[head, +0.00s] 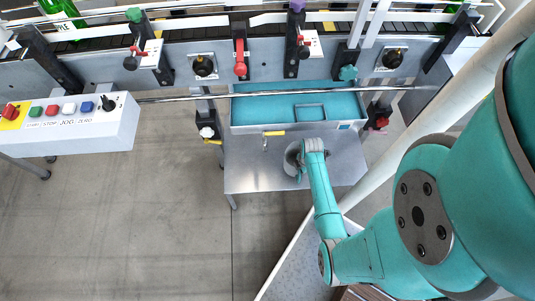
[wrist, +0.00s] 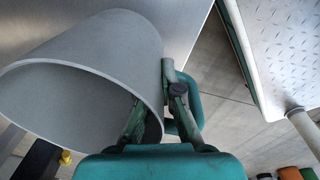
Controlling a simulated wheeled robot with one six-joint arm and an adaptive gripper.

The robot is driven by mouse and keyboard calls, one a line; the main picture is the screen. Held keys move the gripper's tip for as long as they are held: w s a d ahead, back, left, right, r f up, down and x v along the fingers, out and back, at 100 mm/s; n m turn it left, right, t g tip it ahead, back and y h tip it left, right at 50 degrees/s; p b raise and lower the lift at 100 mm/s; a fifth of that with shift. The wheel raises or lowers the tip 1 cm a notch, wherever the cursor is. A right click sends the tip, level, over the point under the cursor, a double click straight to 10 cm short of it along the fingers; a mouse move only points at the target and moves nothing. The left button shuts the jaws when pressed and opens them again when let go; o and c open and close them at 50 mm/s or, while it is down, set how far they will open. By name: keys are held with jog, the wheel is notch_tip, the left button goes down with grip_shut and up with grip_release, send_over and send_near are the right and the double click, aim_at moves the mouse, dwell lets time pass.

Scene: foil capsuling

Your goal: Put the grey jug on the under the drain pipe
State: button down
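The grey jug (head: 292,158) stands on the steel shelf (head: 250,178), partly covered by my wrist in the head view. In the wrist view the jug (wrist: 110,50) is large, with its open mouth facing the lower left. My gripper (wrist: 155,90) straddles its side wall: one finger reaches inside the mouth and the other is outside, by the wall. A teal curved piece shows behind the outer finger. The small drain pipe (head: 265,144) with a yellow lever hangs under the teal tray's front, left of the jug.
The teal tray (head: 265,105) sits above the shelf, with a long metal rail (head: 200,96) across it. A control box (head: 75,122) with coloured buttons stands at left. The shelf is bare left of the jug. The floor is open in front.

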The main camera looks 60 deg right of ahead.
jog(key=shift+w+a+f, duration=0.6)
jog(key=shift+w+a, duration=0.8)
jog(key=shift+w, duration=0.45)
jog(key=shift+w+a+f, duration=0.55)
jog(key=shift+w+a, duration=0.9)
jog(key=shift+w, duration=0.35)
jog(key=shift+w+a+f, duration=0.6)
jog(key=shift+w+a, duration=0.8)
jog(key=shift+w, duration=0.45)
jog(key=c, duration=1.3)
grip_release()
jog(key=shift+f, duration=0.1)
